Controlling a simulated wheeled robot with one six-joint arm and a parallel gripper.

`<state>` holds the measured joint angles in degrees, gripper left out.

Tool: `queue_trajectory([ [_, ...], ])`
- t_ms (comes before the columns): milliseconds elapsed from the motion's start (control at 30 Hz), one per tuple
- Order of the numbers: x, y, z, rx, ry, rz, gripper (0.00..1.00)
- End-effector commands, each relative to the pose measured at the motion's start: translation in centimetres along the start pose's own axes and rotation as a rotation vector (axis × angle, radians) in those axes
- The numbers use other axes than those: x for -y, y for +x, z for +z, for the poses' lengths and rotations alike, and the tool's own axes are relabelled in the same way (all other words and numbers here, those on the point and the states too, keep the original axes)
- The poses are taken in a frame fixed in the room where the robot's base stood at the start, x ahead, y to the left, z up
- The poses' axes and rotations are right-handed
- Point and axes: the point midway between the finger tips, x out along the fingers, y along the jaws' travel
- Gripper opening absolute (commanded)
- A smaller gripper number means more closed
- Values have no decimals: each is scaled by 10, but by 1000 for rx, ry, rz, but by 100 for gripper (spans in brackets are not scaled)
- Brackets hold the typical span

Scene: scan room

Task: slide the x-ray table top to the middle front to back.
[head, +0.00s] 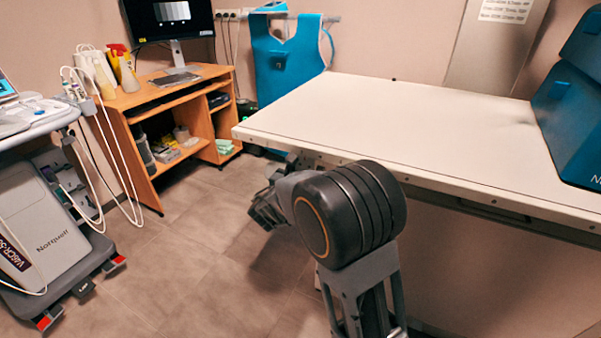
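The x-ray table top (400,115) is a large white slab with a pale metal edge, and it fills the right half of the head view. A rail with a dark slot (490,212) runs along its near side. My gripper (262,214) is in front of the table's near left corner, below the level of the top. My own dark arm joint hides part of the gripper and part of the table's near edge. The fingers are small and dark here, and I cannot tell whether they are open or touching the table.
A blue box-like unit (572,125) is at the table's right end. A wooden desk (150,112) with a monitor (172,18) stands at the back left. A wheeled ultrasound cart (45,215) is at the left. A blue apron (287,60) hangs behind. The floor (195,265) between is clear.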

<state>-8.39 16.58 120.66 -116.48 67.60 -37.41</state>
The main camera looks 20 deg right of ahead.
Motion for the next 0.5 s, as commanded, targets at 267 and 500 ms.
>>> queue_trajectory([
  [267, 0, -5, 0, -1, 0, 1, 34],
  [500, -2, -46, 2, -1, -2, 6, 34],
])
